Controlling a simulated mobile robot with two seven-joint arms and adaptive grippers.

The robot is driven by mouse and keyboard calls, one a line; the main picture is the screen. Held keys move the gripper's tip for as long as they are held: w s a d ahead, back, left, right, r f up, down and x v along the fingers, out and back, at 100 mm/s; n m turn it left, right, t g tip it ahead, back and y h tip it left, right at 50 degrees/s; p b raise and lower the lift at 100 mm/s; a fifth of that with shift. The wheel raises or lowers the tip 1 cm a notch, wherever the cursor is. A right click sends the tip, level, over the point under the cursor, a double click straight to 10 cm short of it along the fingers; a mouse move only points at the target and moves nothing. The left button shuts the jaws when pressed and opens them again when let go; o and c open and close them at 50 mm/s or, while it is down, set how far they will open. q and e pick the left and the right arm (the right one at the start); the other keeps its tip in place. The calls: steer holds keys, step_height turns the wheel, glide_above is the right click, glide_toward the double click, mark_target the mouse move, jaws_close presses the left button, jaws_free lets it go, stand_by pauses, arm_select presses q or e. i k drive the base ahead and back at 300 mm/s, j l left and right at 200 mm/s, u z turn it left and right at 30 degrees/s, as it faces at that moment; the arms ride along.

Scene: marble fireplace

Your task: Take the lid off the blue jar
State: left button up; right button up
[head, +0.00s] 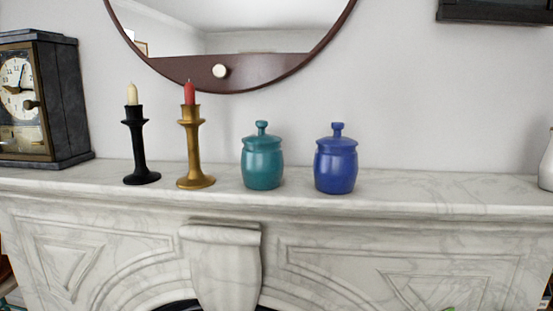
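The blue jar (336,171) stands upright on the white marble mantel, right of the middle in the head view. Its blue lid (337,139), with a round knob on top, sits on the jar. Neither of my grippers shows in the head view.
A teal lidded jar (262,166) stands just left of the blue jar. Further left are a brass candlestick (194,150), a black candlestick (139,150) and a clock (45,100). A round mirror (265,75) is behind. The mantel (440,190) is clear right of the blue jar, up to a white object (546,165).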

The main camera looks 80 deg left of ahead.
mark_target(336, 141)
steer(key=u, duration=2.55)
